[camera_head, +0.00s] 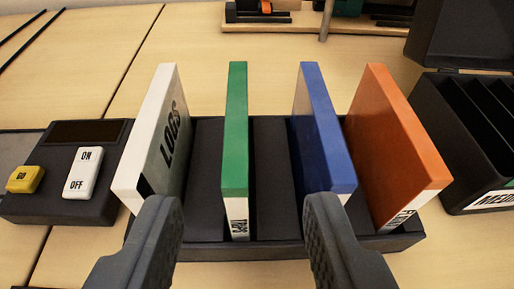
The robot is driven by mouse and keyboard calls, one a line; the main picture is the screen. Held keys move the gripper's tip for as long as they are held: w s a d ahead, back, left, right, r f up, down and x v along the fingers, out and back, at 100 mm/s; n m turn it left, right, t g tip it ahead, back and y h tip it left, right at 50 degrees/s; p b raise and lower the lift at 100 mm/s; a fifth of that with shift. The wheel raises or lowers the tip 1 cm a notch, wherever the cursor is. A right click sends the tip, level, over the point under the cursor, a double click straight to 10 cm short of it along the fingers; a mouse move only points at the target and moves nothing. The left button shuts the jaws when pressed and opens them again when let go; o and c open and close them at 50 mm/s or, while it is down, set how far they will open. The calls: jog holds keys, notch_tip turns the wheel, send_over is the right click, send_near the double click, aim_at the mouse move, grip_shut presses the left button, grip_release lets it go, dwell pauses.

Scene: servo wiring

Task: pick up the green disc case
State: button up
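The green disc case (236,130) stands upright in a dark slotted rack (275,165), between a white case marked LOGS (160,140) and a blue case (318,135). Its narrow top edge faces me and a white label shows at its near end. My gripper (248,215) is open and empty. Its two dark fingers are at the bottom of the view, one on each side of the green case and apart from it. The left fingertip overlaps the white case in view and the right one overlaps the blue case's near end; I cannot tell whether they touch.
An orange case (395,145) stands at the rack's right. A control box (75,200) with a yellow GO button and a white ON/OFF switch lies left. A black open box (470,130) stands right. Bare table (190,40) lies behind the rack.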

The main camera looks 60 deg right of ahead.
aim_at(234, 129)
jog(key=b+x, duration=0.1)
jog(key=x, duration=0.5)
jog(key=shift+a, duration=0.1)
jog(key=shift+a+f+b+x, duration=0.15)
jog(key=shift+b+x, duration=0.65)
jog(key=shift+x, duration=0.55)
jog(key=shift+a+f+b+x, duration=0.1)
jog(key=shift+b+x, duration=0.7)
jog(key=shift+x, duration=0.5)
jog(key=shift+w+r, duration=0.1)
jog(key=shift+w, duration=0.05)
grip_shut()
